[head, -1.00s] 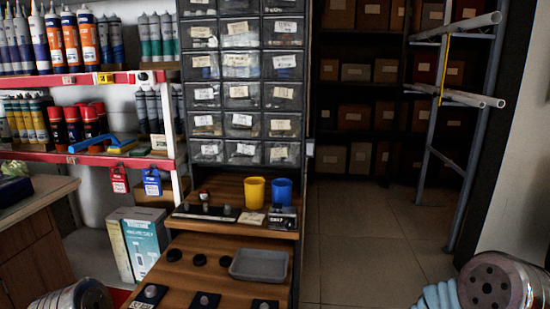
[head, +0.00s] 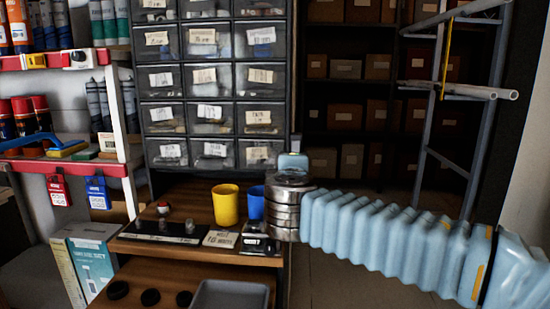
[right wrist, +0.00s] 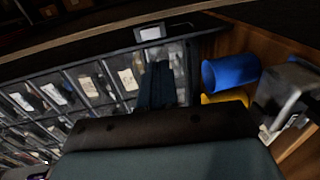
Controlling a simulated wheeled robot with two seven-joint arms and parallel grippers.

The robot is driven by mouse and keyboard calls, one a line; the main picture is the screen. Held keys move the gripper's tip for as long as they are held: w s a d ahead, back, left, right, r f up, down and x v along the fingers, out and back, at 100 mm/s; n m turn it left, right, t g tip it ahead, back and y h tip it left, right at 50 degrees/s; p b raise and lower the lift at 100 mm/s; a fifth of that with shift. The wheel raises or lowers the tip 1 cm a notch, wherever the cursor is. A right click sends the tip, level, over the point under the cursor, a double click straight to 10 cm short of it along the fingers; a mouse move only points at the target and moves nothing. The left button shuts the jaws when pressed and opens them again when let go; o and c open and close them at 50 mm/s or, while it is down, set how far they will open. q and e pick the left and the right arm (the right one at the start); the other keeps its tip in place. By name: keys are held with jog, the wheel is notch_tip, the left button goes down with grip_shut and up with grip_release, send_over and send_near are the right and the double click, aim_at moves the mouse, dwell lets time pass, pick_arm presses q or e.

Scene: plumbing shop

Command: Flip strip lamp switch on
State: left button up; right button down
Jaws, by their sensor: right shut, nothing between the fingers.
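A small pale rectangular plate in a dark frame, which looks like the lamp switch (right wrist: 150,33), sits on the dark edge post of the drawer cabinet in the right wrist view. Whether it is on or off cannot be told. My right gripper (right wrist: 158,68) is shut and empty, its dark fingers pointing toward the plate with a gap between them in the picture. In the head view my right gripper (head: 293,160) is at the cabinet's right edge, its fingers hidden behind its own body. My left gripper is not in view.
A yellow cup (head: 225,204) and a blue cup (head: 256,202) stand on the wooden shelf just left of my right arm. Labelled drawers (head: 213,112) rise behind. A grey tray (head: 230,295) lies lower down. A pipe rack (head: 440,100) stands at right; the floor aisle is open.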

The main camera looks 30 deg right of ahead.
aim_at(296, 148)
jog(key=shift+r, duration=0.2)
jog(key=p+x, duration=0.1)
jog(key=x, duration=1.3)
jog(key=shift+f, duration=0.1)
